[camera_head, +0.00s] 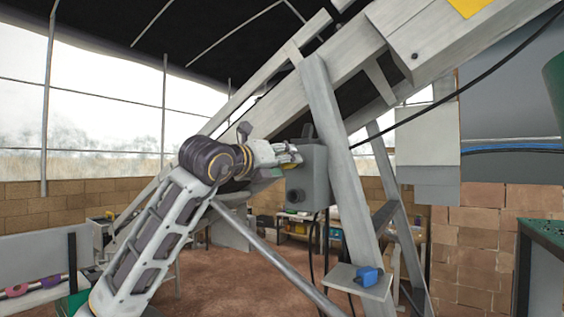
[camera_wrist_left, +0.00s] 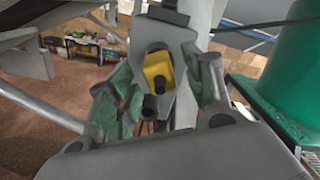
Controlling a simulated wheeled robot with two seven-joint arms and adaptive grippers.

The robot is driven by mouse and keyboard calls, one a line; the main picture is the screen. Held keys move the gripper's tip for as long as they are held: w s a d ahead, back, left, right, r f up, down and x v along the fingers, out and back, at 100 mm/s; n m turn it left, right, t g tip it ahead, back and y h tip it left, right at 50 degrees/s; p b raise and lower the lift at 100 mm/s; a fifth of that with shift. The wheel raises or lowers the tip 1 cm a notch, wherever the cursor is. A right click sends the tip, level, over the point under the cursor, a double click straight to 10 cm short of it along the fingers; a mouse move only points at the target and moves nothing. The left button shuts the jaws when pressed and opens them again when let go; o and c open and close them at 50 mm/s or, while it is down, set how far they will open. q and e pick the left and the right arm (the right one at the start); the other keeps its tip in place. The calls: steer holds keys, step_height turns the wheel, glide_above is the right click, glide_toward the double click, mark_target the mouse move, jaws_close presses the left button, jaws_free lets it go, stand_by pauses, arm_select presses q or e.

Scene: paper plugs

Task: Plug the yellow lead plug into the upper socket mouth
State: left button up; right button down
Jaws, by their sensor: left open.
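A grey socket box (camera_head: 306,175) is fixed to the slanted post in the head view. A round dark lower mouth (camera_head: 296,195) shows low on its face; its upper part is covered by my left gripper (camera_head: 289,154). In the left wrist view, the yellow lead plug (camera_wrist_left: 157,70) sits within the upper opening of the grey box (camera_wrist_left: 184,106). How deep it sits cannot be told. My left gripper (camera_wrist_left: 165,90) is open, with its two fingers spread on either side of the plug and box. My right gripper is not in view.
A blue plug (camera_head: 368,276) lies on a small shelf (camera_head: 350,286) below right of the box. Dark cables hang under the box. Slanted grey beams and posts crowd around my arm. A green cylinder (camera_wrist_left: 286,75) stands at right in the wrist view.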

arm_select(q)
steer(key=shift+s+a, duration=0.1)
steer(key=v, duration=1.1)
steer(key=shift+s, duration=0.2)
steer(key=shift+a+m, duration=0.1)
steer(key=shift+m, duration=0.3)
stand_by(0.6)
